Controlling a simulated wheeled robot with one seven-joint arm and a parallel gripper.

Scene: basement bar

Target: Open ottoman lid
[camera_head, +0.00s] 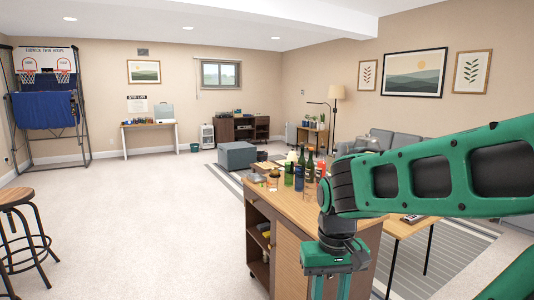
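The ottoman (237,155) is a blue-grey upholstered box on the floor near the middle of the room, beyond the wooden cart. Its lid looks shut, with a flat top. My gripper (331,288) hangs pointing down in the near foreground at the bottom of the view, far from the ottoman. Its two green finger parts stand apart, but the fingertips are cut off by the frame edge, so I cannot tell how far it is open. Nothing held shows.
A wooden cart (291,205) topped with several bottles stands close in front, between me and the ottoman. A stool (16,197) is at the left. A low table (402,226) and grey sofa (386,141) are at the right. Carpet left of the cart is clear.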

